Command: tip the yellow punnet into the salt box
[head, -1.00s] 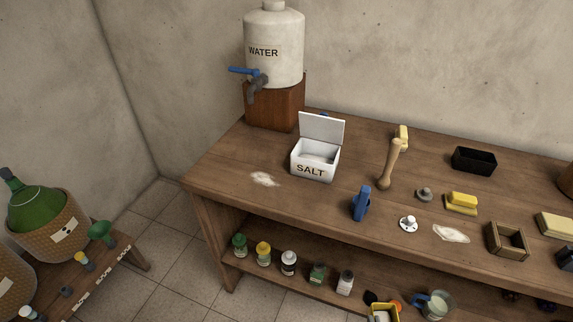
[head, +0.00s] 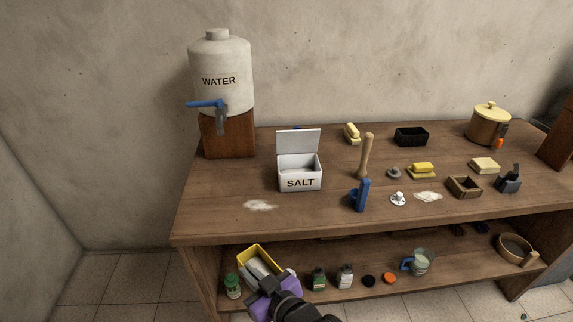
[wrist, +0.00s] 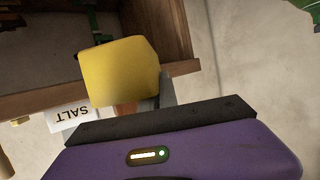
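The yellow punnet (head: 262,252) holds something whitish and is in my gripper (head: 268,284), in front of the table's lower shelf in the head view. The punnet also fills the middle of the wrist view (wrist: 120,72). My gripper is shut on it; the fingertips are mostly hidden. The white salt box (head: 300,183) stands on the tabletop, above and beyond the punnet, its lid raised and its inside pale. Part of the box with its upside-down label shows in the wrist view (wrist: 68,116).
A water tank (head: 222,75) stands on a wooden block left of the box. A blue tool (head: 361,195) and a wooden pestle (head: 366,157) stand to its right. White powder (head: 260,205) lies near the front edge. Several bottles and a jug (head: 420,262) occupy the shelf.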

